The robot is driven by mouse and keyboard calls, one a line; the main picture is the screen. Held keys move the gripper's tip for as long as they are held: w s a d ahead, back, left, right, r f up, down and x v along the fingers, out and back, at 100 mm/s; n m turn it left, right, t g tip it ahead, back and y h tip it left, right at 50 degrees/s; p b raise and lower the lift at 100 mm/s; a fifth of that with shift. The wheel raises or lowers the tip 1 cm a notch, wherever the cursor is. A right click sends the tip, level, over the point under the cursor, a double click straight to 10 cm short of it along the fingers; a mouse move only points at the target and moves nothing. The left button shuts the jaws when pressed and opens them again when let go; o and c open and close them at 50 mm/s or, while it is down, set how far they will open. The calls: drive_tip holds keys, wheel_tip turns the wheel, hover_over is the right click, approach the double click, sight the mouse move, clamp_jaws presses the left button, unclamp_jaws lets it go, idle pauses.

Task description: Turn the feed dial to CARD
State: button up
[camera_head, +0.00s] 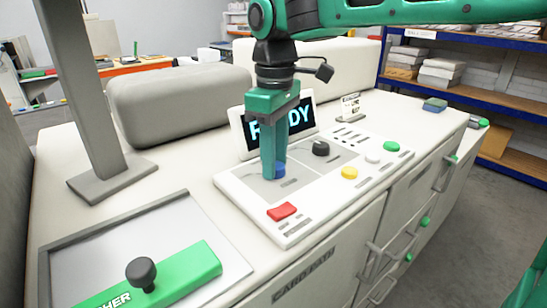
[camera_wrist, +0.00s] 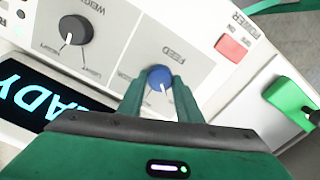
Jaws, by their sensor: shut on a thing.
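The blue feed dial (camera_wrist: 159,75) sits on the white control panel, beside the upside-down word FEED in the wrist view. A white pointer line on it points down in that view, towards my gripper. The small setting labels around it are partly hidden by my fingers and too small to read. My gripper (camera_wrist: 158,90) has one green finger on each side of the dial and is shut on it. In the head view my gripper (camera_head: 272,174) reaches down from above, and only part of the blue dial (camera_head: 280,169) shows beside the fingers.
A black weight dial (camera_head: 321,148), a red power switch (camera_head: 282,212), a yellow button (camera_head: 349,172) and a green button (camera_head: 391,146) share the panel. The screen (camera_head: 291,122) behind my gripper reads READY. A grey post (camera_head: 85,90) and a tray with a green pusher (camera_head: 190,275) stand left.

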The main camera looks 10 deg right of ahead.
drive_tip(key=o, duration=1)
drive_tip(key=shift+o, duration=0.2)
drive_tip(key=shift+r, duration=0.15)
wheel_tip(320, 180, up, 11)
drive_tip(key=shift+f, duration=0.2)
